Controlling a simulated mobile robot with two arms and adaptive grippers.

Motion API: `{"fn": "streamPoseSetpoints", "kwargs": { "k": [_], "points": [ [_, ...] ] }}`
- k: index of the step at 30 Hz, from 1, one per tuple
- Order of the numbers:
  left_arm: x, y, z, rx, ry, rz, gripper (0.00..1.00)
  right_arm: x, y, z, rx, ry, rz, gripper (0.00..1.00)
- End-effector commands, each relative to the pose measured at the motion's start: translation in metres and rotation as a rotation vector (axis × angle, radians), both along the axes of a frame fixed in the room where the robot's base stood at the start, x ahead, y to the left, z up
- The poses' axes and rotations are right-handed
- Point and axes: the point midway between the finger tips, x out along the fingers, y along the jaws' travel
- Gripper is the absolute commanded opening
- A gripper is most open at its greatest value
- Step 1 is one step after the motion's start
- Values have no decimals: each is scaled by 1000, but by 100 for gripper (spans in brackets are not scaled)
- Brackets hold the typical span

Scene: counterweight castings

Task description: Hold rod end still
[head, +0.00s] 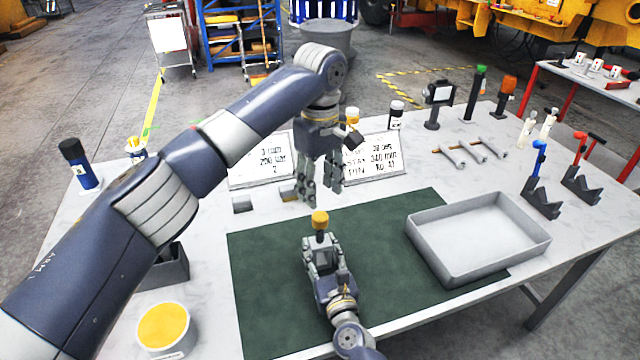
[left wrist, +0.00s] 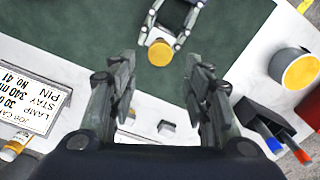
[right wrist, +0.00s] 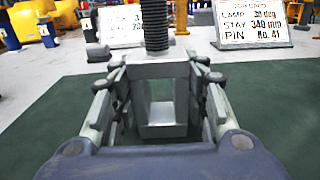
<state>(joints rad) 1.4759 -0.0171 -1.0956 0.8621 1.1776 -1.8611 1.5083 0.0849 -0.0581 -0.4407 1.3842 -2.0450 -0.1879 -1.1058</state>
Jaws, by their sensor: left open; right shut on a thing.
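The rod end is a grey fork-shaped block (right wrist: 158,70) with a dark threaded shank (right wrist: 154,25) rising from its top. My right gripper (head: 322,245) is shut on the block from both sides and holds it upright over the green mat (head: 265,310). A round yellow cap (head: 320,217) tops the shank; it also shows from above in the left wrist view (left wrist: 160,53). My left gripper (head: 322,192) is open and empty, pointing down above and slightly behind the cap, apart from it. Whether the block touches the mat is hard to tell.
A tub with yellow contents (head: 164,328) is at the front left. Blue and red clamps (head: 540,190) stand at the right.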

Motion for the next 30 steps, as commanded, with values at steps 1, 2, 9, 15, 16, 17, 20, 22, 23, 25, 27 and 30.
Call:
{"fn": "streamPoseSetpoints", "kwargs": {
  "k": [1,2,9,15,16,17,20,22,23,25,27,30],
  "points": [
    [0,0,0,0,0,0,45,0,0,0,0,-1,0,0],
    [0,0,0,0,0,-1,45,0,0,0,0,-1,0,0],
    [0,0,-13,2,1,-2,45,0,0,0,0,-1,0,0],
    [0,1,-44,2,2,0,45,0,0,0,0,-1,0,0],
    [0,1,-49,2,1,0,45,0,0,0,0,-1,0,0],
    [0,1,-53,2,2,-1,45,0,0,0,0,-1,0,0],
    [0,1,-66,1,2,-1,45,0,0,0,0,-1,0,0],
    [0,1,-72,2,1,-1,45,0,0,0,0,-1,0,0],
    [0,0,-74,1,1,-1,45,0,0,0,0,-1,0,0],
    [0,0,-78,0,0,-1,45,0,0,0,0,-1,0,0],
    [0,0,-80,1,1,-1,45,0,0,0,0,-1,0,0],
    [0,1,-81,1,1,-1,45,0,0,0,0,-1,0,0]
  ]
}}
